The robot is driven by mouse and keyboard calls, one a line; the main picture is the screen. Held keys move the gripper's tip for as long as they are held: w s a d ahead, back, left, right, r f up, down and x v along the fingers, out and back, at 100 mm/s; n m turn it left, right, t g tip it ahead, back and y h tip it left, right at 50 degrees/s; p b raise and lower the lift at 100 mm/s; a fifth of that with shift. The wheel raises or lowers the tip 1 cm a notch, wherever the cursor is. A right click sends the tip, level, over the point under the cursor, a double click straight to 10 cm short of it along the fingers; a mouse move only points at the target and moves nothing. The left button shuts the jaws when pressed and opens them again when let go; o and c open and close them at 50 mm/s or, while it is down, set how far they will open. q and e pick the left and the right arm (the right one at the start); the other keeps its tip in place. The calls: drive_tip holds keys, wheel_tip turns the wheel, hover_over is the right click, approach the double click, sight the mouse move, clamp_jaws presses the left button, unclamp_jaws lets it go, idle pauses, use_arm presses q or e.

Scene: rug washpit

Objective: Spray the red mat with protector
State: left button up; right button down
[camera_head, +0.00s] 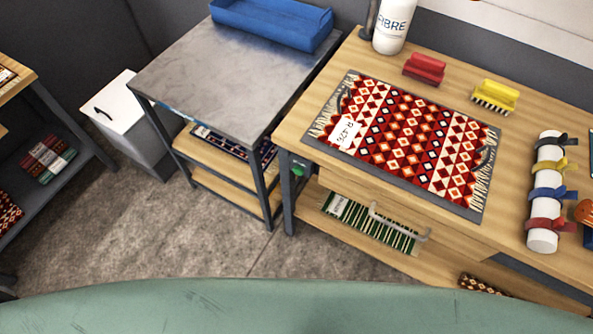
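The red mat (408,137), with a diamond pattern and pale fringes at both ends, lies flat on a dark grey pad (452,206) on the wooden workbench. A white tag (346,134) with black writing lies at its left end. A white bottle (394,28) labelled "FIBRE" stands at the back of the bench, beyond the mat; its top is cut off by the picture edge. Neither of my grippers shows in the head view.
A red brush (424,68) and a yellow brush (496,94) lie behind the mat. A metal-topped table (215,85) with a blue tray (272,22) adjoins the bench at left. Open floor (190,230) lies in front.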

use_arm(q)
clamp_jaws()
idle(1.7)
